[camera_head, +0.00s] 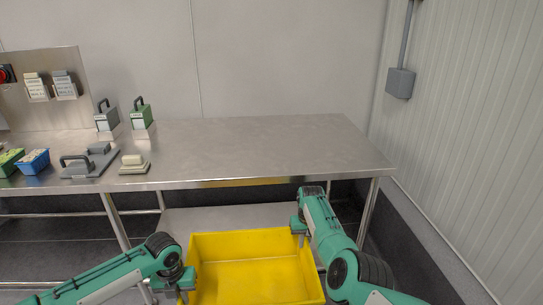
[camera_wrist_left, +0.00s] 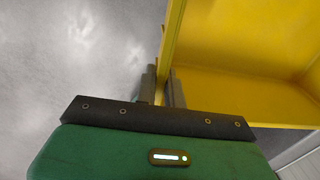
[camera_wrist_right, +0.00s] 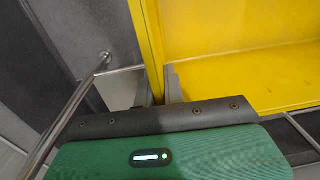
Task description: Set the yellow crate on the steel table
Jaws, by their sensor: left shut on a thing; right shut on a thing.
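The yellow crate (camera_head: 252,272) is in the lower middle of the head view, in front of the steel table (camera_head: 260,150) and lower than its top. It looks empty and roughly level. My left gripper (camera_head: 188,280) is shut on its left wall, and the wall runs between the fingers in the left wrist view (camera_wrist_left: 163,88). My right gripper (camera_head: 300,230) is shut on its right wall near the far corner, which also shows in the right wrist view (camera_wrist_right: 160,88). The crate's near side is cut off by the frame.
The right half of the tabletop is clear. At its left stand a grey handled block (camera_head: 106,118), a green handled block (camera_head: 141,115), a grey tool on a plate (camera_head: 85,162), a small pale block (camera_head: 133,163) and a blue bin (camera_head: 34,162). A lower shelf (camera_head: 225,217) lies under the table.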

